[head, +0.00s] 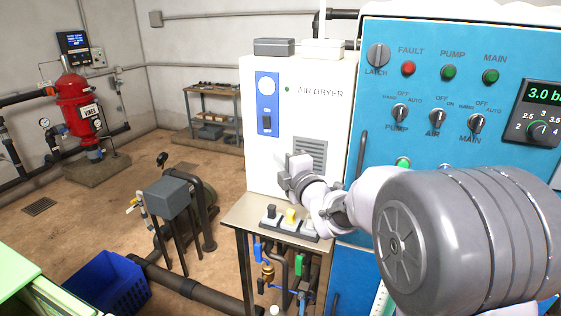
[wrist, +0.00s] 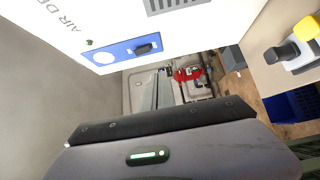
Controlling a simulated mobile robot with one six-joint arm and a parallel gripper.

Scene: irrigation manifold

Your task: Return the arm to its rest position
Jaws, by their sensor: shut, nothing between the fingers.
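My gripper (head: 291,170) shows in the head view in front of the white air dryer cabinet (head: 345,75), above the small metal table. Its fingers are small there and partly hidden by its own body. It appears shut and empty, apart from the cabinet's face. In the wrist view the dark edge of my gripper (wrist: 160,118) fills the lower part. The air dryer's blue switch panel (wrist: 135,50) is close by at the upper left.
A blue control panel (head: 440,30) with knobs and lamps stands at the right behind my arm. The small table (head: 240,215) holds black, yellow and grey switches. A blue crate (head: 105,285) and pipes stand on the floor at left. A red filter tank (head: 78,105) stands farther back.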

